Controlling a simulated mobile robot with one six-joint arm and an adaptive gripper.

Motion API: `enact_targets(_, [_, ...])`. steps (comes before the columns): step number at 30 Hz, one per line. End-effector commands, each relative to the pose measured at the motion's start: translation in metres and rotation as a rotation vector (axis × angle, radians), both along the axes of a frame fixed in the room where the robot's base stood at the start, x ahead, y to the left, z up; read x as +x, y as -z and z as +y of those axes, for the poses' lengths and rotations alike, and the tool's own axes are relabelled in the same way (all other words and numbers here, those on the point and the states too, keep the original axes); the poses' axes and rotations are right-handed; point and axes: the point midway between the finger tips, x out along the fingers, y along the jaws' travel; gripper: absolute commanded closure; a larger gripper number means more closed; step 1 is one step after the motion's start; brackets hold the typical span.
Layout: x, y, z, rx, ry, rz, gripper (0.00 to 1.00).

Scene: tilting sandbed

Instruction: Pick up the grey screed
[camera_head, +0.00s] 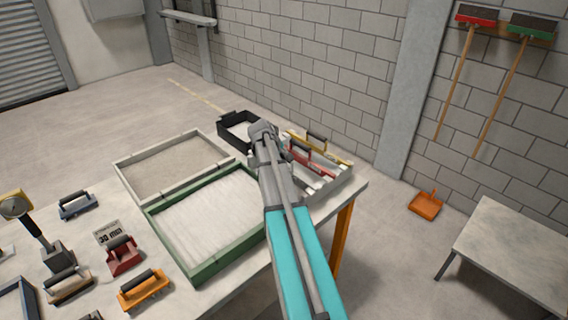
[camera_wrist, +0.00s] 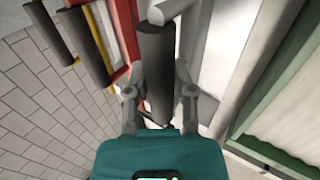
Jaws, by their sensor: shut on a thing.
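The grey screed shows in the wrist view by its dark cylindrical handle (camera_wrist: 157,52), with a pale grey part at the handle's far end. My gripper (camera_wrist: 158,88) has one finger on each side of this handle and is shut on it. In the head view my gripper (camera_head: 264,130) is over the left side of the screed rack (camera_head: 335,188), and my arm hides most of the grey screed. I cannot tell whether the screed rests in the rack or is raised.
A red screed (camera_head: 312,158) and a yellow screed (camera_head: 325,149) lie beside it. A black tray (camera_head: 226,133) is behind. Several hand tools, including an orange one (camera_head: 145,290), stand at the table's front left.

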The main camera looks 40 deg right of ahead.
Motion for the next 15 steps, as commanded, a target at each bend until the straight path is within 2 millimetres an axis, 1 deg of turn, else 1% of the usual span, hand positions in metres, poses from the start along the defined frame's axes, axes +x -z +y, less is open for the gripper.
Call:
enact_targets(8, [0.000,-0.004,0.000,0.000,0.000,0.000,1.00])
enact_targets(15, [0.000,-0.019,0.000,0.000,0.000,0.000,1.00])
